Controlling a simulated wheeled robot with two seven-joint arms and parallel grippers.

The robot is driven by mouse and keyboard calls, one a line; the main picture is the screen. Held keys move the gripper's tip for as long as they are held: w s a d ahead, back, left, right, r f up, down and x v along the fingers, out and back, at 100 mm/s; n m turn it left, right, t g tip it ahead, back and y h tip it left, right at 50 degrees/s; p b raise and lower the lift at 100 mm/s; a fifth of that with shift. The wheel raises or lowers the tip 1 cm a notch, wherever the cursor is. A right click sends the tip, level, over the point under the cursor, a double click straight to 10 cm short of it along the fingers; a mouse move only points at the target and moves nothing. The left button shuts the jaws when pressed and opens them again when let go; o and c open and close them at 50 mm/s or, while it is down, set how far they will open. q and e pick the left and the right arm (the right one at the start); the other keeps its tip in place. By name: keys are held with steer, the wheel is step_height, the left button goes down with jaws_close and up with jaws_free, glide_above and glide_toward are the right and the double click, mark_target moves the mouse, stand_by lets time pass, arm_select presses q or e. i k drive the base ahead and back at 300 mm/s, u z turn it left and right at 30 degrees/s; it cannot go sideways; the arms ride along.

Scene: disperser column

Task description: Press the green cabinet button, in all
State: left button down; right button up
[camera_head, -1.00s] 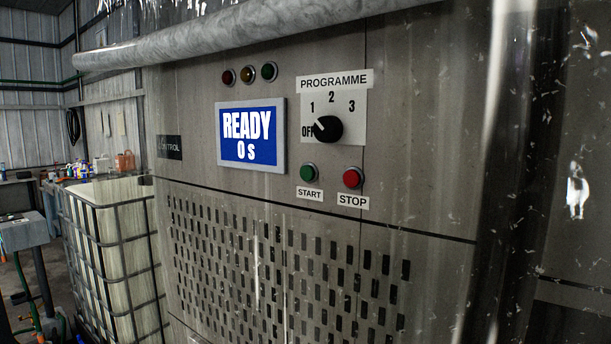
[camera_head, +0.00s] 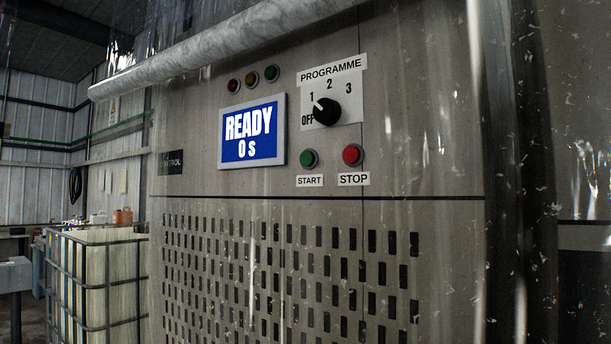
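The green button (camera_head: 308,159) sits on the cabinet front (camera_head: 210,120), above a white label reading START (camera_head: 310,181). It stands out from the panel, and nothing touches it. A red button (camera_head: 352,155) is just to its right, above a STOP label (camera_head: 353,179). The blue display (camera_head: 250,134) to the left reads READY 0 s. The black programme knob (camera_head: 327,111) above has its pointer towards 1. Neither of my grippers shows in the head view.
A clear plastic curtain (camera_head: 445,130) hangs in front of the cabinet, with a thick pale pipe (camera_head: 230,48) across the top. Small red, amber and green lamps (camera_head: 252,77) sit above the display. A caged white tank (camera_head: 100,280) stands to the left.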

mark_target(307, 158)
steer(key=u, duration=0.55)
steer(key=k, duration=1.3)
steer(key=z, duration=0.25)
steer(key=i, duration=0.75)
steer(key=z, duration=0.5)
steer(key=i, duration=0.95)
steer(key=u, duration=0.45)
